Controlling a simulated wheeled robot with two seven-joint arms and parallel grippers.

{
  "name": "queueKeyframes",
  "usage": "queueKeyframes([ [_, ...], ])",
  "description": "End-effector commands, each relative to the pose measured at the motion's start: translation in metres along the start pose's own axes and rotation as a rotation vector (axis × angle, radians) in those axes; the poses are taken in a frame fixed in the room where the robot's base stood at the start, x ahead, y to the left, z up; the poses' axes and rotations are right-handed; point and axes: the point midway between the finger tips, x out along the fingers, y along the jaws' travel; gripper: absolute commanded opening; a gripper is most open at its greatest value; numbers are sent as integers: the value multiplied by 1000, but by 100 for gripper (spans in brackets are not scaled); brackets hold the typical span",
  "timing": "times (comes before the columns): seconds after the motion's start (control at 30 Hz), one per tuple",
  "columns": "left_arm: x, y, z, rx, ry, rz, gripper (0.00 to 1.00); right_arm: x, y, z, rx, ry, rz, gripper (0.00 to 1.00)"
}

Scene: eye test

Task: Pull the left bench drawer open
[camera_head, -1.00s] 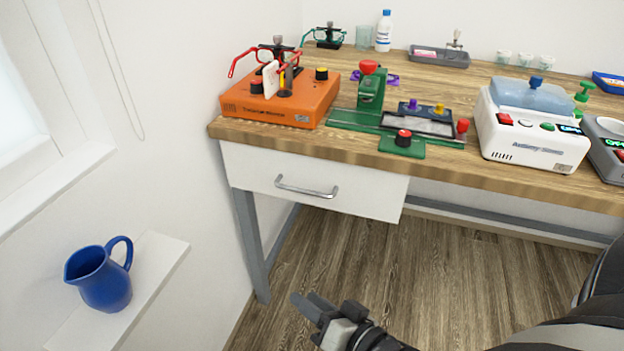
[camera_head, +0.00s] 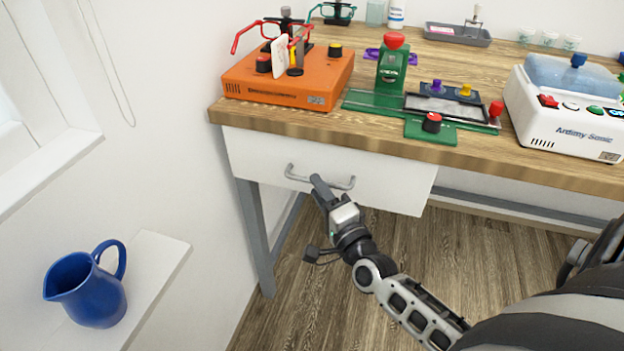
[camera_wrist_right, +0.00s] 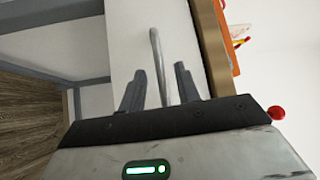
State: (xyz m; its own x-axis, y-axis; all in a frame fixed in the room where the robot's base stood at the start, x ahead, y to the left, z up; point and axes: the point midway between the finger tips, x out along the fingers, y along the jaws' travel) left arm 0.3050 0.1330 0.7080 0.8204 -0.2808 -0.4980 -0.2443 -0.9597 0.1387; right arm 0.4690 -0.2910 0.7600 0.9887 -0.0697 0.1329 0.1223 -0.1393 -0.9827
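The left bench drawer (camera_head: 395,187) has a white front under the wooden worktop and looks shut. Its grey bar handle (camera_head: 343,186) runs across the front. My right gripper (camera_head: 319,187) is at the handle, near its middle. In the right wrist view, the two fingers of my right gripper (camera_wrist_right: 160,88) are apart, with the handle (camera_wrist_right: 156,45) running between them. A gap shows on both sides of the bar, so the gripper is not closed on it. The white drawer front (camera_wrist_right: 128,40) lies beyond the fingertips. My left gripper is not in view.
The wooden bench (camera_head: 240,113) carries an orange device (camera_head: 275,85), a green device (camera_head: 392,70) and a white machine (camera_head: 535,105). A blue jug (camera_head: 90,292) stands on a white ledge (camera_head: 160,262) at the left. Floor under the drawer is clear.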

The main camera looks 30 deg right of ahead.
Motion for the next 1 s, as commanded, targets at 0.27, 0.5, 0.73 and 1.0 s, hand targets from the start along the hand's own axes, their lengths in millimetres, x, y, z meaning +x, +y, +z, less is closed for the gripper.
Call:
queueKeyframes([
  [0.27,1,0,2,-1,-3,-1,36,32,0,0,-1,0,-1,32],
  [0.5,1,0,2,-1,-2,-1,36,34,0,0,-1,-1,1,32],
  [0.73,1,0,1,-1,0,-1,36,34,0,0,-1,-1,1,0],
  [1.0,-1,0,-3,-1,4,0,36,30,-1,0,-1,5,2,0],
])
